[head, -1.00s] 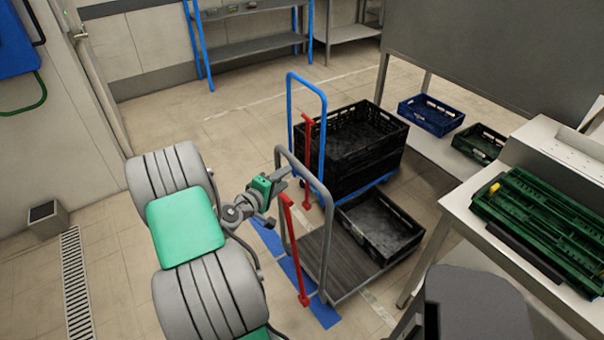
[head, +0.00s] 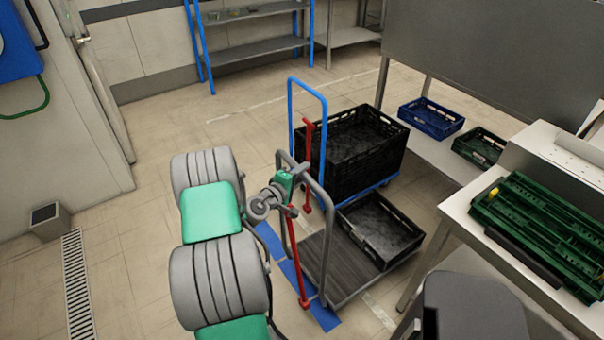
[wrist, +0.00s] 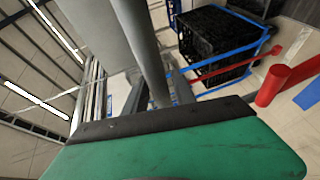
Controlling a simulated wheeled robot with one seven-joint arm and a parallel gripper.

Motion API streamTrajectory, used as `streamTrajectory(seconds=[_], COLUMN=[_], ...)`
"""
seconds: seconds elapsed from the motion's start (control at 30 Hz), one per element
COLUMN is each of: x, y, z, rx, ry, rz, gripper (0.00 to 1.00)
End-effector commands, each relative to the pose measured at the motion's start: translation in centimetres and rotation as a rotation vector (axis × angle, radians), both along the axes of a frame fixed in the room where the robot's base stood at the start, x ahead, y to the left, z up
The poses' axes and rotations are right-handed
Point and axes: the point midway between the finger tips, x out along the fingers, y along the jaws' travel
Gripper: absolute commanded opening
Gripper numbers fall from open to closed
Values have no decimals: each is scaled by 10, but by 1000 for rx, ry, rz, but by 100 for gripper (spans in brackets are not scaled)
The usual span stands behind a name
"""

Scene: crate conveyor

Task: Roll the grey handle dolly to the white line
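The grey handle dolly has an upright grey tube handle (head: 322,225), a dark ribbed deck (head: 322,262) and a low black crate (head: 380,262) on the deck's right part. A red bar (head: 297,262) stands at its handle end. My gripper (head: 291,187) is at the upper left part of the grey handle. In the wrist view the grey tube (wrist: 142,50) runs right in front of my green gripper body (wrist: 190,150). A thin white line (head: 250,104) crosses the floor behind the dollies.
A blue handle dolly (head: 325,120) with a tall black crate (head: 352,165) stands just behind. A blue floor strip (head: 283,262) lies along the grey dolly's left end. A steel table (head: 455,215) with green crates stands at right.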

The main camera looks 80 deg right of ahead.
Motion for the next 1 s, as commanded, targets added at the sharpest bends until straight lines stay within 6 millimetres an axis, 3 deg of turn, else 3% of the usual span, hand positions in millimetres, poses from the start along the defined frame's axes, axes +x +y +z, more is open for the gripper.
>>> streamTrajectory(seconds=[0.37, 1.0], x=[0, 0], y=[0, 0], z=[0, 0], rx=[0, 1], ry=[0, 0], rz=[0, 0], gripper=[0, 0])
